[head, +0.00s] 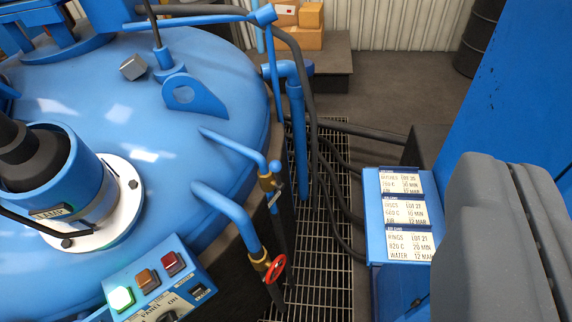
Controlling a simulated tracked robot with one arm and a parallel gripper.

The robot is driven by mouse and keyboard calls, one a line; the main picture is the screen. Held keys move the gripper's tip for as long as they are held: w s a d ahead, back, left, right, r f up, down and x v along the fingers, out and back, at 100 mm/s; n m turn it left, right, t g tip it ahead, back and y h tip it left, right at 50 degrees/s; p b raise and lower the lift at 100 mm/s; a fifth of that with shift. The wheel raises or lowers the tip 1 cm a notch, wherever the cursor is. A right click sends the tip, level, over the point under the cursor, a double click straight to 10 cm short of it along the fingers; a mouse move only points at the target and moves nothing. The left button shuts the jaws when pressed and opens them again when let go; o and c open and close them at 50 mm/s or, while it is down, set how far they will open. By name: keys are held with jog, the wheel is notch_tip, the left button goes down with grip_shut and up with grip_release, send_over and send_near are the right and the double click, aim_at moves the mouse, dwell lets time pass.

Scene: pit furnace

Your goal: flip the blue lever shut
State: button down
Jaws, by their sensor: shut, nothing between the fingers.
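A brass valve (267,183) sits at the end of the upper bent blue pipe (232,146), right of the furnace lid's edge. A small blue piece (275,167) at this valve looks like the blue lever. It is small, and I cannot tell its angle clearly. A second brass valve (261,263) with a red handwheel (275,269) sits below, on the lower blue pipe (225,208).
The big blue furnace lid (120,100) fills the left, with a button panel (155,285) in front. Dark hoses (335,185) cross the floor grating (310,290). A blue stand with labels (400,200) and a large grey block (495,240) take up the lower right.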

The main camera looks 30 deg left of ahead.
jog(key=w+a+f+m+g+y+p, duration=0.1)
jog(key=w+a+f+m+g+y, duration=0.1)
jog(key=w+a+f+y, duration=0.6)
jog(key=w+a+f+m+g+y, duration=0.1)
jog(key=w+a+f+m+g, duration=0.25)
jog(key=w+f, duration=0.8)
jog(key=w+a+f+m+y, duration=0.1)
jog(key=w+f+m, duration=0.3)
jog(key=f, duration=0.8)
jog(key=w+a+f+m+p, duration=0.1)
jog(key=w+f+m, duration=0.3)
jog(key=f, duration=0.8)
jog(key=w, duration=0.2)
jog(key=shift+w+a+f+y, duration=0.25)
jog(key=shift+w+a+y, duration=0.15)
